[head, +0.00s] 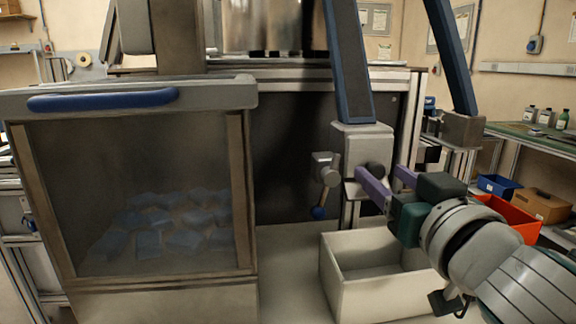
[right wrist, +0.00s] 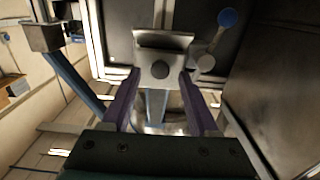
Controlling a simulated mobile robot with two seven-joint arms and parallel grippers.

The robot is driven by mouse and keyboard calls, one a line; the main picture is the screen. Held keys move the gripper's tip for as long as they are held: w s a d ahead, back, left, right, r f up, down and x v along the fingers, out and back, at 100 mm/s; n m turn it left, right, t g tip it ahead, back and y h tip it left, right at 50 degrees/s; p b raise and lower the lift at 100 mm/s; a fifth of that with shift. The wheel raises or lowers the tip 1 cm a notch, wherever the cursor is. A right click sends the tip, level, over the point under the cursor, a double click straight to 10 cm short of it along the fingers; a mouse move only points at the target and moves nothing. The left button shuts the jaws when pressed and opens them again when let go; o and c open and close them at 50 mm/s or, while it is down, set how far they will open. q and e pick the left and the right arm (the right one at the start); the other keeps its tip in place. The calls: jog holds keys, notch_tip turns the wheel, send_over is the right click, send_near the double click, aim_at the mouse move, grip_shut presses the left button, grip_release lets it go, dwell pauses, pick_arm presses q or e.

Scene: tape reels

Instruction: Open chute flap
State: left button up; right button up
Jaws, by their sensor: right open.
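The grey chute end (head: 362,145) hangs at the foot of a blue-edged sloping chute (head: 348,65), right of centre in the head view. I see no firm contact with the knob. My left gripper is not in view.
A lever with a blue ball (head: 319,213) hangs left of the chute end. An open cream bin (head: 345,292) stands below. A clear-fronted cabinet with blue blocks (head: 150,225) fills the left. A second chute (head: 455,60) and an orange bin (head: 515,220) are right.

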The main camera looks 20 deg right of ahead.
jog(key=shift+x, duration=0.85)
jog(key=shift+c, duration=0.3)
grip_shut()
dwell(0.5)
